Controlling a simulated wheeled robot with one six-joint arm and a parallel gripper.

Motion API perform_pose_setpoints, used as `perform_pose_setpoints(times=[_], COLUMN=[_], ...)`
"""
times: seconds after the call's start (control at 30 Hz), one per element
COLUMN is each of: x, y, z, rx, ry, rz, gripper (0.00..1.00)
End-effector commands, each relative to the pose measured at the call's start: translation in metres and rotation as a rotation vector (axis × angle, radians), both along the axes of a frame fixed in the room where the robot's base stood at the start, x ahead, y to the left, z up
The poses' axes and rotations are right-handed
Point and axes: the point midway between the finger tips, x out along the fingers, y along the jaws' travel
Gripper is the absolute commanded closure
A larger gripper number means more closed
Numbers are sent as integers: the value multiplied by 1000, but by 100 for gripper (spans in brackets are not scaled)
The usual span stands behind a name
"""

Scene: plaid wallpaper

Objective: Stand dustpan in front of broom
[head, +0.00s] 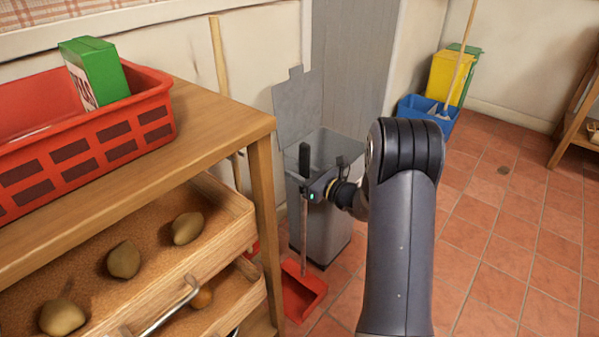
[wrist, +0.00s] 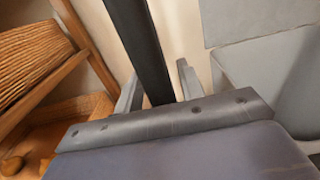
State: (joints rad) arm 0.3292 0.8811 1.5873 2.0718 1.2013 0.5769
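The dustpan has a red pan (head: 303,293), a thin upright shaft and a black handle (head: 304,160). It stands roughly upright beside the grey bin; I cannot tell whether the pan touches the floor. My gripper (head: 306,190) is at the handle. The broom's wooden stick (head: 218,60) leans on the wall behind the wooden table, to the left of the dustpan. Its lower end is mostly hidden by the table; a bit of red shows there.
A grey bin (head: 325,220) with its lid raised stands just behind the dustpan. The wooden table (head: 190,130) with a red crate (head: 80,150) and open drawers is close on the left. A blue bucket (head: 425,110) with a mop stands at the back. The tiled floor is clear on the right.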

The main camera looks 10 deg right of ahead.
Motion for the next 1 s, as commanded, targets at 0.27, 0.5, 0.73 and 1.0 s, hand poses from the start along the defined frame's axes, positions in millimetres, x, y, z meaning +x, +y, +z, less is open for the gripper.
perform_pose_setpoints(times=[0.27, 0.5, 0.73, 1.0], x=[0, -15, -57, -91], y=[0, -13, -44, -67], z=[0, 5, 6, 4], rx=[0, 0, 1, 0], ry=[0, 3, 3, 0], rz=[0, -5, -6, -2], gripper=[58, 58, 58, 58])
